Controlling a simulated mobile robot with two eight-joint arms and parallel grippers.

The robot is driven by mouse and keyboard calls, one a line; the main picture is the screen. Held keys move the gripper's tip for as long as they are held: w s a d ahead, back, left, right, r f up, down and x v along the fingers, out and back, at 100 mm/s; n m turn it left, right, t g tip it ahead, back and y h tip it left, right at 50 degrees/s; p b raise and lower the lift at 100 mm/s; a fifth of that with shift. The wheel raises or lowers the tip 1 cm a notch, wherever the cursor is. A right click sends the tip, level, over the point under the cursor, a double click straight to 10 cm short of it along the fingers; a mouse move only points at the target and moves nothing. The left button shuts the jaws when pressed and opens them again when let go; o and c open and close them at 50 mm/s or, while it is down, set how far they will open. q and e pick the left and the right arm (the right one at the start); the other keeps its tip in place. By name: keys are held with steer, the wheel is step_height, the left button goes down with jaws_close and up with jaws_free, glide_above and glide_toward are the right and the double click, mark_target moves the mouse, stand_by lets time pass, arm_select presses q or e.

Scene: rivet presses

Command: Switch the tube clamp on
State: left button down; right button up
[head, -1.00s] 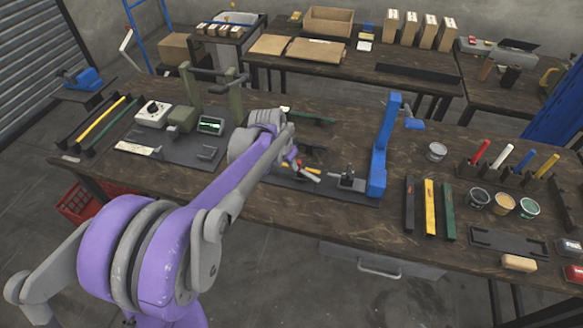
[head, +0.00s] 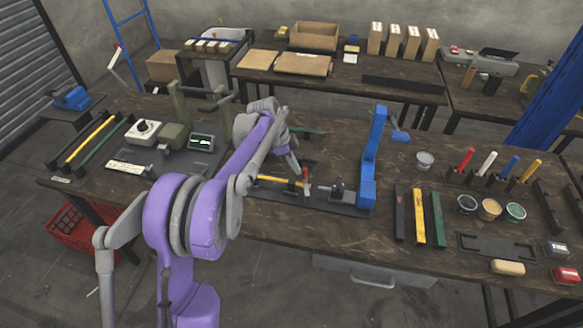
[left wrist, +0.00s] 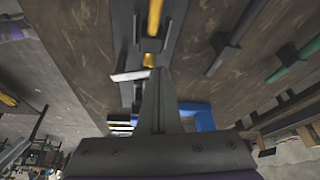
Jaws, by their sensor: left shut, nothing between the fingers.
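The blue press (head: 373,160) stands on the middle table with a dark base plate (head: 335,206) in front. A yellow tube (head: 275,180) lies along that plate; it also shows in the left wrist view (left wrist: 154,15). A small upright red-handled lever (head: 306,175) stands at the tube, seemingly the tube clamp's. In the left wrist view a pale bar (left wrist: 130,75) crosses beside the tube, just ahead of the fingers. My left gripper (head: 295,168) is shut and empty, pointing down close beside the lever; I cannot tell if they touch. My right gripper is not in view.
Black, yellow and green bars (head: 418,217) and several open pots (head: 490,209) lie right. Bare table shows between the blue press and the grey can (head: 425,161).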

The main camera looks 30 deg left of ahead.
arm_select(q)
steer(key=shift+w+d, duration=0.3)
steer(key=shift+w, duration=0.1)
stand_by(0.7)
